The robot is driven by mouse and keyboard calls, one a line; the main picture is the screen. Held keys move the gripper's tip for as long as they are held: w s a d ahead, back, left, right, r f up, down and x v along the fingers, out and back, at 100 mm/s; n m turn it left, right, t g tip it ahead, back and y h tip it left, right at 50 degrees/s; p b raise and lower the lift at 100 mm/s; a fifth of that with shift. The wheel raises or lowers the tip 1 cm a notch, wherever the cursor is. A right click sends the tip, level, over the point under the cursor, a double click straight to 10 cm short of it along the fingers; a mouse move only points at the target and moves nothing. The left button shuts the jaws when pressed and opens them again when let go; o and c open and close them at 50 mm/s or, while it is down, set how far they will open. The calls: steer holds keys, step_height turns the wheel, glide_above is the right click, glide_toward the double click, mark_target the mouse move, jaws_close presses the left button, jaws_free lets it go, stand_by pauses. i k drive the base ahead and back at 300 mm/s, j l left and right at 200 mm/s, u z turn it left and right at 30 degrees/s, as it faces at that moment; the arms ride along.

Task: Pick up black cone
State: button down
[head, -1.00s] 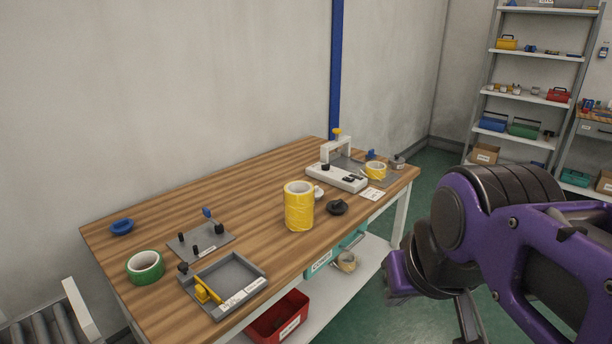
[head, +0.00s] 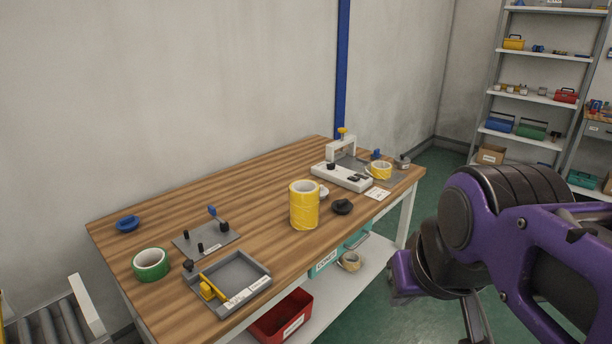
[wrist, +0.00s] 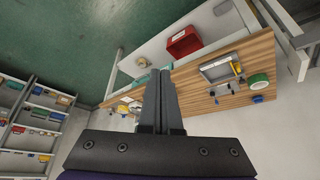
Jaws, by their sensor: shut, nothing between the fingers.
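The black cone (head: 342,207) sits on the wooden table (head: 262,184) near its front edge, just right of a tall yellow tape roll (head: 304,206). In the wrist view my gripper (wrist: 160,74) has its two dark fingers pressed together with nothing between them. The gripper is away from the table and apart from the cone. In the head view my purple arm is at the right, beyond the table's right end, and the fingertips do not show clearly. I cannot make out the cone in the wrist view.
A white fixture (head: 342,176) and a smaller yellow roll (head: 381,170) stand behind the cone. A green tape roll (head: 150,264), a blue cap (head: 127,223) and a grey tray (head: 242,270) lie at the left. A red bin (head: 284,318) is on the lower shelf.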

mark_target(343, 207)
steer(key=i+l+u, duration=0.2)
steer(key=u, duration=0.6)
steer(key=i+l+u, duration=0.25)
steer(key=l+u, duration=0.2)
steer(key=l, duration=0.25)
steer(key=i+l, duration=0.1)
steer(key=l, duration=0.3)
steer(key=i+l+u, duration=0.15)
steer(key=l, duration=0.7)
steer(key=i+l+u, duration=0.1)
steer(key=l, duration=0.35)
steer(key=k+l+u, duration=0.25)
steer(key=u, duration=0.15)
steer(key=i+j+u, duration=0.1)
steer(key=i+j, duration=0.25)
steer(key=l+z, duration=0.45)
steer(key=l, duration=0.25)
